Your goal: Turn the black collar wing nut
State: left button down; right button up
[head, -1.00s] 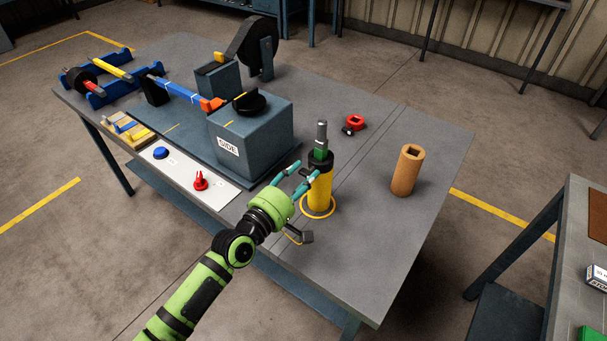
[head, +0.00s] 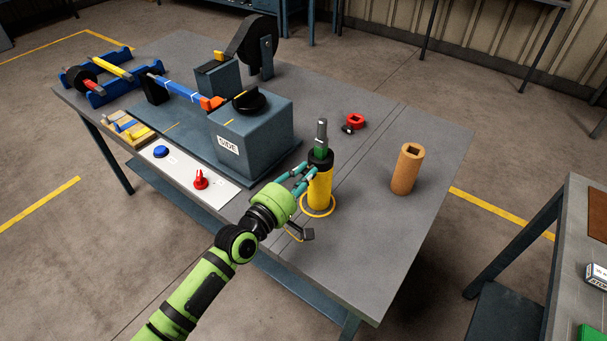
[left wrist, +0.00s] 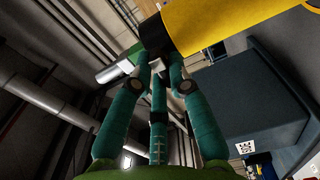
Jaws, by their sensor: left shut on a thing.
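A yellow post (head: 320,190) stands upright on the table with a black collar (head: 321,160) at its top. A green sleeve and a grey rod (head: 322,132) rise out of the collar. My left gripper (head: 309,172) is at the near left side of the collar, its fingers closed together. In the left wrist view the fingertips (left wrist: 160,76) meet just below the black collar (left wrist: 154,34), around a small dark part that looks like the wing nut. The fingers hide most of the wing nut. My right gripper is not in view.
The table (head: 370,265) is clear at the front right. A blue-grey box (head: 265,140) marked SIDE stands left of the post. A panel with a red knob (head: 201,180) lies left.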

pick_arm(q)
jog(key=m, duration=0.4)
jog(key=shift+s+d+f+m, duration=0.1)
jog(key=shift+m, duration=3.25)
jog(key=shift+d+f+m, duration=0.1)
jog(key=shift+m, duration=3.25)
jog(key=c, duration=1.2)
grip_release()
